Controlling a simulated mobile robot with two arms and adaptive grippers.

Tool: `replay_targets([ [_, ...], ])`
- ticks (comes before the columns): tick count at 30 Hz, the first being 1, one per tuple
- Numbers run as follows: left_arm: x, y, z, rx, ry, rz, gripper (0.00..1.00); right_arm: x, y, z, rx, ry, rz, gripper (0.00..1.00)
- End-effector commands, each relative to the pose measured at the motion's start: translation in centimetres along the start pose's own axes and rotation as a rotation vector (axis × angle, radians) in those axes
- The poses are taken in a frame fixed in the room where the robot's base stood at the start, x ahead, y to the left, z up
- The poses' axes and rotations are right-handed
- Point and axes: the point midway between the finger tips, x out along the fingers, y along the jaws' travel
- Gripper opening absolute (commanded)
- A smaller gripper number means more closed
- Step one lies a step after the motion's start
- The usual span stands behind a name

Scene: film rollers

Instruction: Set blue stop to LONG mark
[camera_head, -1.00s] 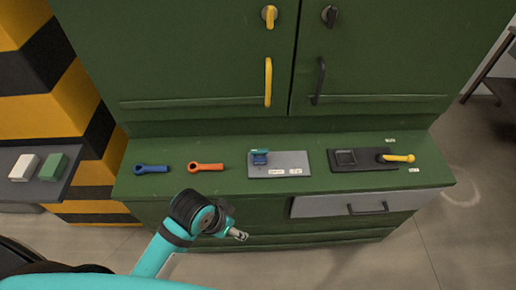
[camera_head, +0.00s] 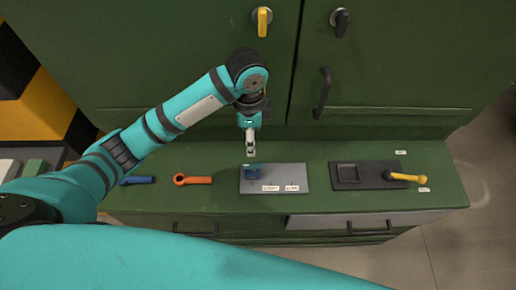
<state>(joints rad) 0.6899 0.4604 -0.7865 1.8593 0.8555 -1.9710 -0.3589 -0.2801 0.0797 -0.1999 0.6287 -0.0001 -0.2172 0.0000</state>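The blue stop (camera_head: 253,174), with a teal upper part, stands at the left end of a grey plate (camera_head: 285,172) on the green bench. Two small white labels (camera_head: 270,188) lie along the plate's front edge; their lettering is too small to read. The second label (camera_head: 292,188) is further right. My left gripper (camera_head: 251,153) points down just above and behind the stop. Its fingers look narrow, and I cannot tell whether they are open or touching the stop. My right gripper is not in view.
The green cabinet (camera_head: 390,60) with handles rises behind the bench.

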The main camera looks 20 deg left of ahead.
Motion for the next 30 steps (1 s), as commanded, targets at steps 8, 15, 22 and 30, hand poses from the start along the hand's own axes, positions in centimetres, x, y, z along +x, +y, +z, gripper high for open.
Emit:
replay_targets([
  [8,2.0,0.0,0.2,0.005,-0.010,0.007,0.62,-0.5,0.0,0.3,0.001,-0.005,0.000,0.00],
  [15,7.0,0.0,0.2,0.003,-0.010,0.006,0.62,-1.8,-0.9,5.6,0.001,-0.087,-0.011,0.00],
  [22,12.1,0.0,0.3,0.005,-0.010,0.005,0.62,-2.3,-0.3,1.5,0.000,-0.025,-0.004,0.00],
  [30,16.2,-0.1,0.2,0.004,-0.008,0.002,0.62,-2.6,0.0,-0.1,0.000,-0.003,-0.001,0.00],
])
